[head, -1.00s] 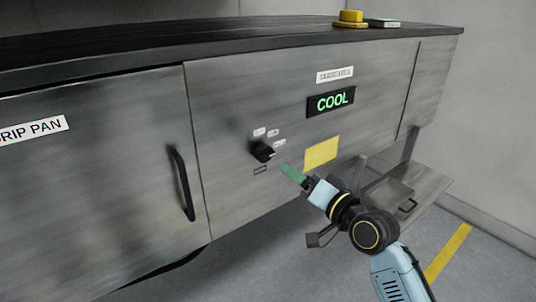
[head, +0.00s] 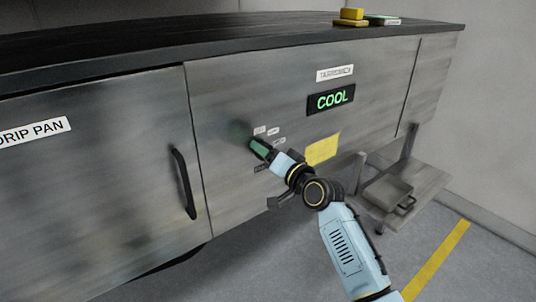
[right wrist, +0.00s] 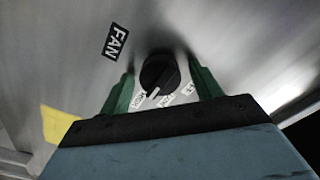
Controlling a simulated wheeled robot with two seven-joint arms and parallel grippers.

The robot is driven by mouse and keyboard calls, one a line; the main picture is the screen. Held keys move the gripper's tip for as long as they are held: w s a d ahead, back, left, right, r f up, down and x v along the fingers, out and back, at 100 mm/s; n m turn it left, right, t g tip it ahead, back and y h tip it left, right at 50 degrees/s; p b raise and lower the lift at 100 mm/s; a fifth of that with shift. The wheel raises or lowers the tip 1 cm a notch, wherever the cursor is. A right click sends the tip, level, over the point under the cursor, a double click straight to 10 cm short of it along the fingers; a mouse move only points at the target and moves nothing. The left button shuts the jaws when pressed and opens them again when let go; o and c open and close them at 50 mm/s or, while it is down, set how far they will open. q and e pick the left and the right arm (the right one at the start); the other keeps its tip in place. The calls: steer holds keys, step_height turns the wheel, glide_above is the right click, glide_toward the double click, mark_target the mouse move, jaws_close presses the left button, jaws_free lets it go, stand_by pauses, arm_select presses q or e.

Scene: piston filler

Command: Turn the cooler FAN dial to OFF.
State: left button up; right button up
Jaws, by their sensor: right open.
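The black round FAN dial (right wrist: 160,73) shows in the right wrist view on the grey metal panel. Its white pointer mark aims down and left, toward the leftmost of several small white labels (right wrist: 163,101), whose text is hard to read. The FAN label (right wrist: 116,41) is up and left of the dial. My right gripper (right wrist: 160,80) is open, with one green finger on each side of the dial and small gaps visible. In the head view my right gripper (head: 258,148) is at the panel and hides the dial. My left gripper is not in view.
A green COOL display (head: 331,99) and a yellow note (head: 322,149) are on the panel right of the dial. A door handle (head: 183,183) sticks out to the left. A low shelf with a metal tray (head: 388,194) stands at lower right.

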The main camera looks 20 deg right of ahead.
steer(key=c, duration=1)
steer(key=shift+n, duration=0.4)
steer(key=n+p, duration=0.2)
steer(key=n, duration=1.5)
